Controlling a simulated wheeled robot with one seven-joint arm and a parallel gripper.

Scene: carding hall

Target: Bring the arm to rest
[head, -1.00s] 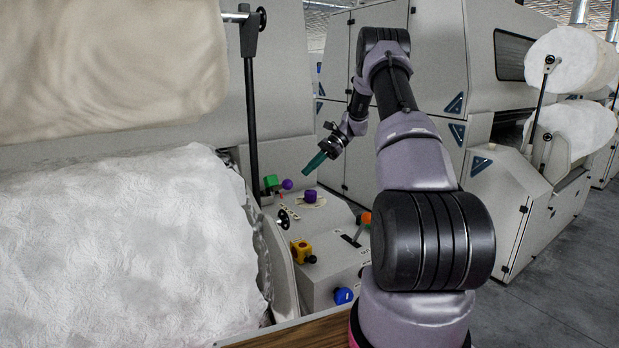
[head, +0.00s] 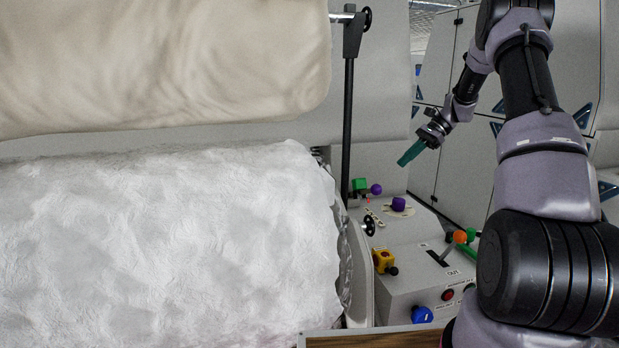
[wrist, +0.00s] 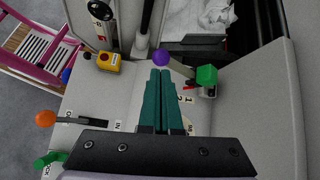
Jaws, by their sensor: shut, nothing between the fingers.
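My gripper (head: 408,156) has teal fingers and is shut and empty. In the head view it hangs above the control panel (head: 405,293), pointing down and to the left, apart from the knobs. In the wrist view the two fingers (wrist: 160,74) lie side by side over the panel top. Beyond their tips is a purple ball knob (wrist: 160,57), with a green block (wrist: 207,75) to the right. My arm reaches up from the lower right in the head view.
The panel carries a purple knob (head: 398,204), a yellow block (head: 384,261), a blue button (head: 422,314) and an orange-tipped lever (head: 459,237). A large white fibre roll (head: 160,250) fills the left. A black post (head: 348,130) stands behind. A pink frame (wrist: 52,58) shows in the wrist view.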

